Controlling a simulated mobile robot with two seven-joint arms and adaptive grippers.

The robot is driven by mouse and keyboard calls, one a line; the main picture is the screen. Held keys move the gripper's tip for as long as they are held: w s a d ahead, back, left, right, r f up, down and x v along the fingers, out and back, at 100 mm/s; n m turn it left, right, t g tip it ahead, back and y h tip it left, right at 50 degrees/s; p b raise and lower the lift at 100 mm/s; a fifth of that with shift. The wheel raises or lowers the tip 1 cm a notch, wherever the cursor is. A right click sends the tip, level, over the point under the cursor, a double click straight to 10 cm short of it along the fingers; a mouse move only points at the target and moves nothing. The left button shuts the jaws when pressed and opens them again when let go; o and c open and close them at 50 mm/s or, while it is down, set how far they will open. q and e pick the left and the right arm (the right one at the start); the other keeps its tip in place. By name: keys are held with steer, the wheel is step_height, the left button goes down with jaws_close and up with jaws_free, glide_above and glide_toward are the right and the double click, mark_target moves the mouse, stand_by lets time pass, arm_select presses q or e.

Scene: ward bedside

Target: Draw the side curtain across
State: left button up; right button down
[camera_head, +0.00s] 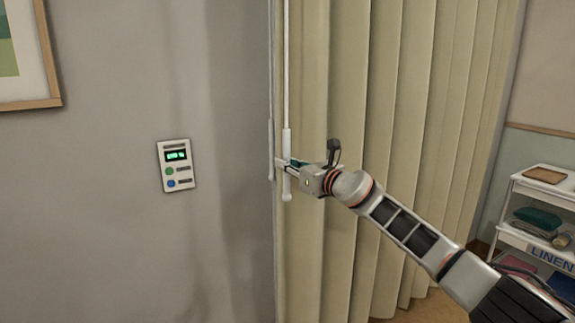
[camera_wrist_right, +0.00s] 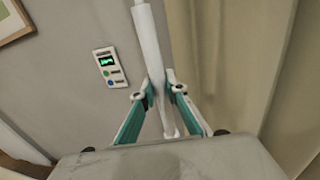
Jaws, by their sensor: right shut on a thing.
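The side curtain (camera_head: 385,150) is beige and hangs in folds from the middle to the right of the head view. Its edge also shows in the right wrist view (camera_wrist_right: 240,60). A white draw rod (camera_head: 287,110) hangs at the curtain's left edge, with a thicker handle at its lower end. My right gripper (camera_head: 284,163) is at this handle. In the right wrist view its two teal-lined fingers (camera_wrist_right: 159,90) close on the white rod (camera_wrist_right: 150,45) from both sides. My left gripper is not in view.
A wall panel (camera_head: 175,165) with a green display is on the grey wall to the left. A framed picture (camera_head: 30,55) hangs at the upper left. A white linen cart (camera_head: 540,185) with shelves stands at the right, beyond the curtain.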

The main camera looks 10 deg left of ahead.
steer(key=shift+s+a+f, duration=0.1)
steer(key=shift+s+a, duration=0.05)
steer(key=shift+a, duration=0.1)
steer(key=c, duration=2)
jaws_free()
steer(key=shift+a, duration=0.1)
steer(key=shift+d, duration=0.3)
steer(key=shift+v, duration=3.65)
steer(key=shift+s+a, duration=0.1)
steer(key=shift+a, duration=0.05)
